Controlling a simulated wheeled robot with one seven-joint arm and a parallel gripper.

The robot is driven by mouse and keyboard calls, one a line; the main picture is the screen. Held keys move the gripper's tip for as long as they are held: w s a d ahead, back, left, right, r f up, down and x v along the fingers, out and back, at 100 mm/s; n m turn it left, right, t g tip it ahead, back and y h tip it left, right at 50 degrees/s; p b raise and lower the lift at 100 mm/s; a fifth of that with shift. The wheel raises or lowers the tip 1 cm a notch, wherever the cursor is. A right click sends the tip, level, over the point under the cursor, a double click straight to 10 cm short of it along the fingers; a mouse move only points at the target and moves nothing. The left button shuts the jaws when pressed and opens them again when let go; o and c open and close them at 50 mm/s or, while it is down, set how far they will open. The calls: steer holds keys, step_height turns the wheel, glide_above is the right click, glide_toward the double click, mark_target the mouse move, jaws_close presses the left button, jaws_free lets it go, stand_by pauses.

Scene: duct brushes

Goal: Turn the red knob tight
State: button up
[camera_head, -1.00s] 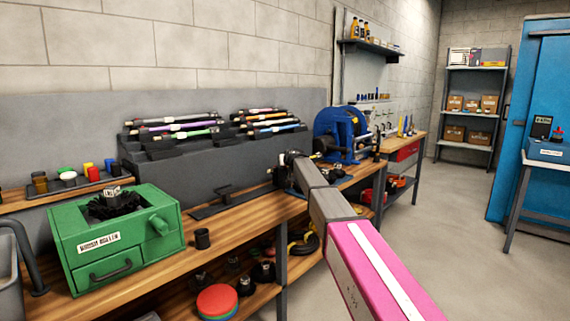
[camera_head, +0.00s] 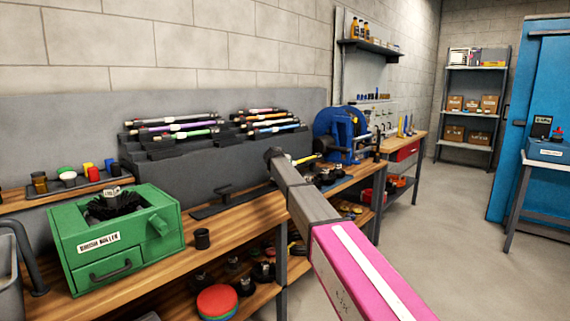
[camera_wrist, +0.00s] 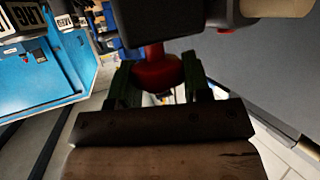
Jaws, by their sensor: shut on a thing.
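The red knob (camera_wrist: 155,73) shows in the wrist view, a rounded red piece on a short red stem below a dark block (camera_wrist: 170,20). The two dark green fingers of my gripper (camera_wrist: 160,88) stand on either side of it and are shut on it. Part of the knob's underside is hidden by the gripper. In the head view my arm reaches over the bench towards the blue machine (camera_head: 340,135); the knob and fingertips cannot be made out there. How tight the knob is cannot be told.
A green box with a drawer (camera_head: 115,245) and a small black cup (camera_head: 202,238) stand on the wooden bench, left of my arm. Racks of coloured brushes (camera_head: 175,128) stand behind. The floor (camera_head: 450,240) at right is clear. A blue box (camera_head: 546,150) sits on a side table.

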steer(key=m+g+h, duration=0.1)
steer(key=m+h, duration=0.1)
steer(key=m+g+h, duration=0.2)
steer(key=m+h, duration=0.1)
steer(key=shift+w+a+m+h, duration=0.15)
steer(key=shift+m+h, duration=0.15)
steer(key=shift+m+g+h, duration=1.1)
steer(key=shift+m+g, duration=0.5)
steer(key=shift+s+f+g, duration=0.1)
steer(key=shift+s+g, duration=0.1)
steer(key=shift+g, duration=0.1)
steer(key=o, duration=0.8)
steer(key=shift+o, duration=0.2)
steer(key=v, duration=1)
steer(key=shift+a, duration=0.3)
